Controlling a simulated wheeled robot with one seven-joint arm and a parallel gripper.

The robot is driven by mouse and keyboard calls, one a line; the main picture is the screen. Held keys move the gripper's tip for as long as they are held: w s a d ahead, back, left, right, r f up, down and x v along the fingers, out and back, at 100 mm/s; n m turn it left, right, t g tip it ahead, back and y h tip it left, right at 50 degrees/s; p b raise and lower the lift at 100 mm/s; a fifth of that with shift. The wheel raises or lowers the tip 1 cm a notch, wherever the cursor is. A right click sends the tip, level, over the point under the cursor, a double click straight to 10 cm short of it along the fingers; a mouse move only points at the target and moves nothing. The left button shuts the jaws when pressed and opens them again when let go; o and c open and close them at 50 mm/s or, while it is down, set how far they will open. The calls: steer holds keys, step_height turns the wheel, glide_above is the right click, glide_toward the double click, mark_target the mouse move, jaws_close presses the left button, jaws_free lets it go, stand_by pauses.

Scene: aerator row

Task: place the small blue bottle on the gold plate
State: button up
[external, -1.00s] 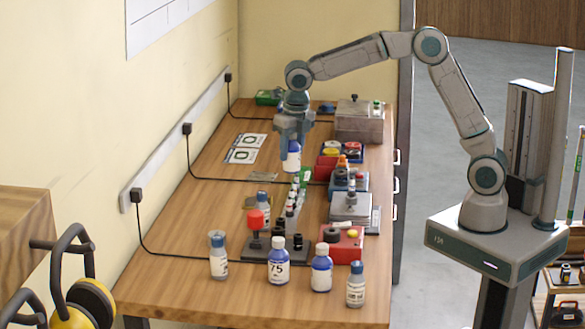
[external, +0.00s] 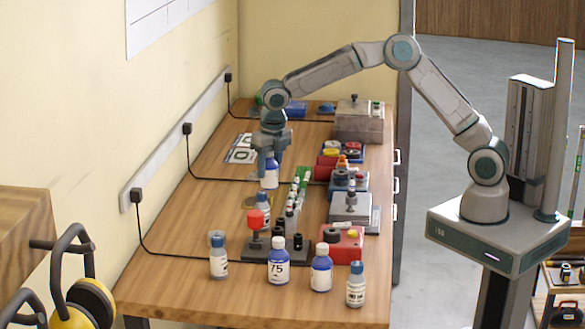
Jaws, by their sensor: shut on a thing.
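My gripper (external: 269,162) points down and is shut on a small blue-and-white bottle (external: 270,179), held upright over the left-middle of the bench. I cannot tell whether the bottle's base touches the surface below. A flat, round gold-brown piece (external: 250,202) lies just nearer the camera and to the left, partly hidden by another small bottle (external: 263,207). A flat olive-gold plate seen earlier where the bottle now is appears mostly hidden behind the bottle and gripper. I cannot tell for sure which one is the gold plate.
Several bottles, including one marked 75 (external: 279,262), stand along the front of the wooden bench (external: 190,290). A row of vials (external: 294,205) is right of my gripper. A red-knobbed device (external: 256,220) stands nearer. Cables run along the left; the left strip is mostly clear.

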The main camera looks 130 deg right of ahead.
mark_target(266, 189)
steer(key=shift+w+a+f, duration=0.2)
steer(key=shift+w+f, duration=0.25)
steer(key=shift+w, duration=0.3)
steer(key=shift+f+p, duration=0.4)
steer(key=shift+f, duration=1.6)
steer(key=shift+f, duration=0.15)
steer(key=o, duration=1)
